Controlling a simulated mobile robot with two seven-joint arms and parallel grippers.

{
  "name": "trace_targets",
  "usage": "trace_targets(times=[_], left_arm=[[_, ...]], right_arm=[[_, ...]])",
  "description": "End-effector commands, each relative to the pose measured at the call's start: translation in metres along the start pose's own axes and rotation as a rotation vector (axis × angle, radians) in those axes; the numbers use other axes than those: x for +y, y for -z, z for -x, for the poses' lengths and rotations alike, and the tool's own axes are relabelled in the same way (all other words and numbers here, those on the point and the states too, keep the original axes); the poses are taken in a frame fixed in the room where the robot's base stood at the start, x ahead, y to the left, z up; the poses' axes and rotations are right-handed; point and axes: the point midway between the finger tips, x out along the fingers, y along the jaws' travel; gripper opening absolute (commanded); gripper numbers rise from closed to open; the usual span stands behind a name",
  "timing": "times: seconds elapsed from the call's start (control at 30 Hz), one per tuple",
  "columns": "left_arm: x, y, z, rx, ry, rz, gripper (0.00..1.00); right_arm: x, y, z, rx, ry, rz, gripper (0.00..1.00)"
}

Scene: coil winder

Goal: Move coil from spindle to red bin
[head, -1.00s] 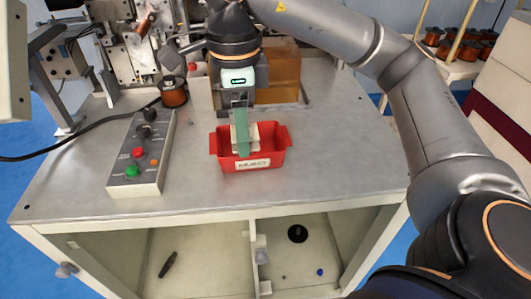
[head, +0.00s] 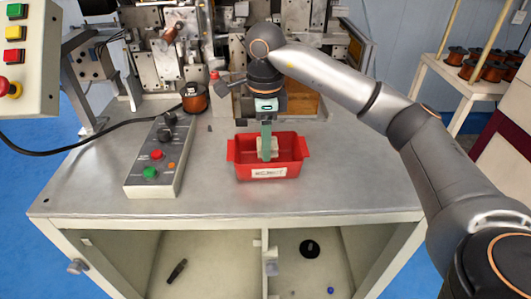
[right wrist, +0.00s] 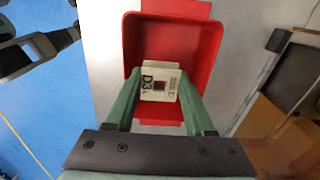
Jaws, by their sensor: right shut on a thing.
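The red bin (head: 240,172) stands on the grey metal table top, with a white label on its front. My right gripper (head: 267,152) points down over the bin. Its green fingers are shut on a small pale square-ended coil (right wrist: 158,83) with "D3" printed on its end. In the head view the coil (head: 273,148) shows partly behind a finger, at the bin opening. I cannot tell whether it touches the bin floor. In the right wrist view the bin (right wrist: 205,35) surrounds the coil with clear floor above it. My left gripper is not in view.
A control box (head: 155,165) with coloured buttons lies left of the bin. A copper wire spool (head: 194,99) stands behind it, before the winding machine (head: 165,60). A cart of spools (head: 480,68) is at the far right. The table right of the bin is clear.

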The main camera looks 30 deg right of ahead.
Motion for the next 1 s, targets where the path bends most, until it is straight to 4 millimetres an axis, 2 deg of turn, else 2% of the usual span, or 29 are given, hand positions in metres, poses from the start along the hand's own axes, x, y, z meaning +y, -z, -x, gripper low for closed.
trace_targets(times=[0.17, 0.3, 0.4, 0.77, 0.8, 1.0], left_arm=[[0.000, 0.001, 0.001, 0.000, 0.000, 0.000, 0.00], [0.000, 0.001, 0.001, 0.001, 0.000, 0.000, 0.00], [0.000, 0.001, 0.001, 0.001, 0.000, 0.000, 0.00], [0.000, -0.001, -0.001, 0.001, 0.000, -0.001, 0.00], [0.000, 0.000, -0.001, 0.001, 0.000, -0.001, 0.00], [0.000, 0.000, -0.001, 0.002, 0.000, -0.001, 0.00]], right_arm=[[-0.008, 0.001, -0.010, 0.001, -0.002, -0.001, 0.02], [-0.009, 0.001, -0.033, 0.002, -0.002, 0.000, 0.02], [-0.009, 0.001, -0.041, 0.000, 0.000, 0.000, 0.02], [-0.009, 0.001, -0.046, -0.001, 0.001, 0.000, 0.02], [-0.009, 0.001, -0.045, -0.001, 0.001, 0.000, 0.57], [-0.009, 0.001, -0.045, -0.001, 0.001, 0.000, 0.79]])
